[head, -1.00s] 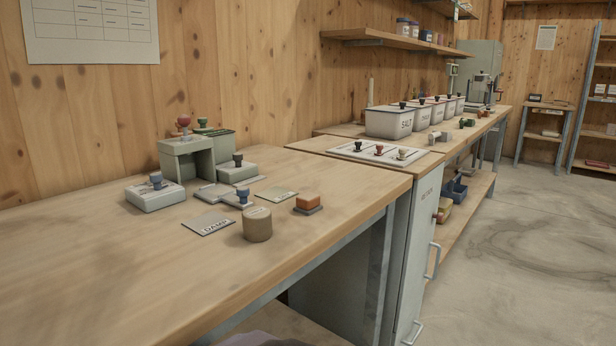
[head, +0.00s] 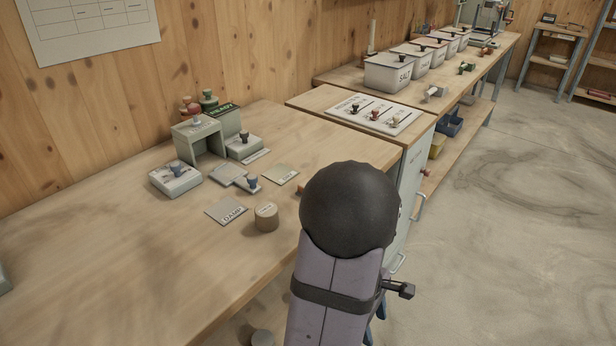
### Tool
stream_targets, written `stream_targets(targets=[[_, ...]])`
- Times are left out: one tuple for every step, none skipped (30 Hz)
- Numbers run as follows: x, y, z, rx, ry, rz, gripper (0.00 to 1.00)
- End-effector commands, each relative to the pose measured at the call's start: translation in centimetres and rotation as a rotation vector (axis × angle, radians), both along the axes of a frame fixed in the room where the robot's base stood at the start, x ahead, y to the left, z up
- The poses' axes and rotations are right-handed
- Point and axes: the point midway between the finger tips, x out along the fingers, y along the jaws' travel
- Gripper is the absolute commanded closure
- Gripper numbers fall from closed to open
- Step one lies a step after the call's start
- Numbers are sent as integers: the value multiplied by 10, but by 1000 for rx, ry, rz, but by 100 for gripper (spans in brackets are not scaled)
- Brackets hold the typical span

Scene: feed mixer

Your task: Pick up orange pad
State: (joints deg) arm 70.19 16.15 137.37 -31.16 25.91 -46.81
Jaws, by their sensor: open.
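The orange pad (head: 301,190) is on the wooden bench, almost fully hidden behind the black rounded joint of my arm. Only a thin orange sliver shows at the joint's left edge. My arm's joint and purple-grey link rise from the bottom of the head view, right of the middle. My gripper cannot be made out in this view.
On the bench (head: 120,270), left of the pad, are a round wooden block (head: 266,217), a DAMP card (head: 227,212), a blue-knobbed stamp (head: 252,185) and a grey-green stand (head: 198,140). A white panel with several knobs (head: 376,113) lies beyond.

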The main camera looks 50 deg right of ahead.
Motion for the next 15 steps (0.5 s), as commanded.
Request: stream_targets(targets=[[6, -5, 29, -19, 0, -51, 52], [9, -6, 40, -28, 1, -90, 52], [15, -9, 55, -44, 1, -149, 52], [20, -10, 68, -56, -1, -200, 52], [26, -11, 82, -70, -3, -249, 52], [33, -12, 100, -89, -5, -319, 52], [40, -12, 115, -104, -9, -377, 52], [47, -12, 130, -120, -13, -436, 52], [56, -11, 150, -141, -18, -512, 52], [63, -10, 165, -156, -24, -572, 52], [70, -8, 180, -171, -30, -629, 52], [79, -5, 199, -191, -37, -705, 52], [86, -3, 214, -205, -45, -763, 52], [92, 0, 227, -219, -50, -819, 52], [101, 3, 246, -237, -60, -891, 52]])
